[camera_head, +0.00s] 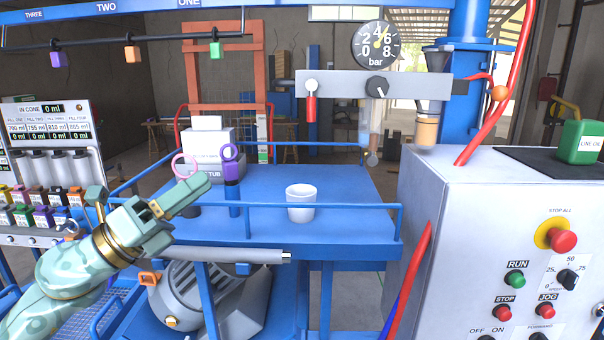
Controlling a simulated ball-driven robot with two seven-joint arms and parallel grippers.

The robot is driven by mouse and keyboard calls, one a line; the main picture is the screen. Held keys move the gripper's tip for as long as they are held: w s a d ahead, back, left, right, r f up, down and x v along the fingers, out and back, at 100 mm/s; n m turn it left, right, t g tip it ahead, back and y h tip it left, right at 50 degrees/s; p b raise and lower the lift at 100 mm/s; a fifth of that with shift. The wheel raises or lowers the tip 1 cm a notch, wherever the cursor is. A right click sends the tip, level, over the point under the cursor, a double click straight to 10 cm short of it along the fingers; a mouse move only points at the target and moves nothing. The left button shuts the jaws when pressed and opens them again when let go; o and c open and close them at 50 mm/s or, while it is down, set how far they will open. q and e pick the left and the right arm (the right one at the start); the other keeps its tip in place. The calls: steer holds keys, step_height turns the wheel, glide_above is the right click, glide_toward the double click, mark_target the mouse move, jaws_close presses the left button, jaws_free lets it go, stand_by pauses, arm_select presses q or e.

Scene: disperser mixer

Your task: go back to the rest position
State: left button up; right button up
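My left arm comes in from the lower left, and its pale green gripper (188,212) is in front of the blue table's left side. Its fingers look spread, one pointing up and right and the other lower down. I see nothing held between them. My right gripper is not in view. A white cup (301,203) stands upright on the blue table (342,190), to the right of my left gripper and apart from it.
A purple-ringed tool (231,167) and a pink ring (185,166) are close behind the gripper. Blue rails (345,207) edge the table. A bottle rack (48,165) stands left; a control cabinet (480,215) stands right. A pressure gauge (377,45) hangs above.

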arm_select(q)
steer(key=s+a+f+n+t+y, duration=0.25)
steer(key=a+f+n+y, duration=0.25)
steer(key=f+n+y, duration=0.75)
steer(key=s+a+f+n+t+y, duration=0.25)
steer(key=a+f+n+y, duration=0.25)
steer(key=f+n+y, duration=0.7)
steer(key=s+a+f+n+g, duration=0.2)
steer(key=s+f+n+g, duration=0.25)
steer(key=s+f, duration=0.3)
steer(key=s+a+f+n+g, duration=0.25)
steer(key=s+f+g, duration=0.35)
steer(key=s, duration=0.3)
steer(key=s+d+f+n+g+h+b, duration=0.1)
steer(key=s+d+f+b, duration=0.15)
steer(key=f, duration=1.05)
steer(key=s+d+f+g+h+b, duration=0.1)
steer(key=f+h+b, duration=0.15)
steer(key=f, duration=0.95)
steer(key=s+d+f+n+g+b, duration=0.15)
steer(key=f+b, duration=0.25)
steer(key=f, duration=0.9)
steer(key=s+f+n+g+h+b, duration=0.1)
steer(key=s+f+b, duration=0.5)
steer(key=s+f, duration=1.4)
steer(key=shift+d+n+g+h, duration=0.15)
steer(key=shift+n+g+h, duration=0.3)
steer(key=shift+g, duration=0.65)
